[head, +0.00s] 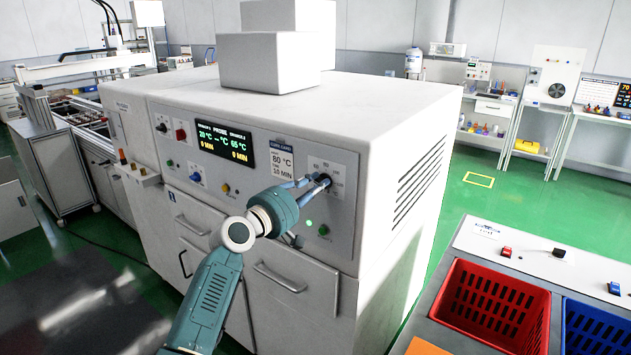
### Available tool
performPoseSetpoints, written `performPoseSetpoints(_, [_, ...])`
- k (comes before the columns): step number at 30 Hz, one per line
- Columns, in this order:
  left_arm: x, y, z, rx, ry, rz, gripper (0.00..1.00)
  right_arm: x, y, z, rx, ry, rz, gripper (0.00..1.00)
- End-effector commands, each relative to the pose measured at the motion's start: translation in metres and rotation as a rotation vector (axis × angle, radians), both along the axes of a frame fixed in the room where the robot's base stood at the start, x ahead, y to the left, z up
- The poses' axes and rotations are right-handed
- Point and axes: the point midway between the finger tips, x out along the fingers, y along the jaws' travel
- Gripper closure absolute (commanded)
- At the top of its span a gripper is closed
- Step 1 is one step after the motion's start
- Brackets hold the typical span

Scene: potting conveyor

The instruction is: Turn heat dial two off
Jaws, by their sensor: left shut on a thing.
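The white oven-like machine (385,105) stands in the middle of the head view with a grey control panel on its front. A black dial (324,179) sits at the panel's right end, with small markings around it that I cannot read. My left gripper (318,182) reaches up from the bottom and is shut on this dial; its fingers partly cover it. Another dark knob (161,128) is at the panel's left end. Whether the held dial is heat dial two, and its exact setting, I cannot tell. My right gripper is not in view.
The panel also has a lit display (226,145), a white label card (283,163) and several coloured buttons. Drawer handles (281,278) stick out below. A red crate (493,300) and a blue crate (597,325) stand at the lower right. Green floor is free behind them.

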Motion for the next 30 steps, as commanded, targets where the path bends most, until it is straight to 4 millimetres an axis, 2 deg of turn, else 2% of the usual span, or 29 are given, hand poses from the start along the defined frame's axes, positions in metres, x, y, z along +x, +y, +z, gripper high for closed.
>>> performPoseSetpoints(13, [0.001, 0.001, -0.001, -0.200, 0.148, 0.000, 1.00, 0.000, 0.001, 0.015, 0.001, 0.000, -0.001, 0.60])
performPoseSetpoints(30, [0.001, 0.001, -0.002, -0.237, 0.175, 0.000, 1.00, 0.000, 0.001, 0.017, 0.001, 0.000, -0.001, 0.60])
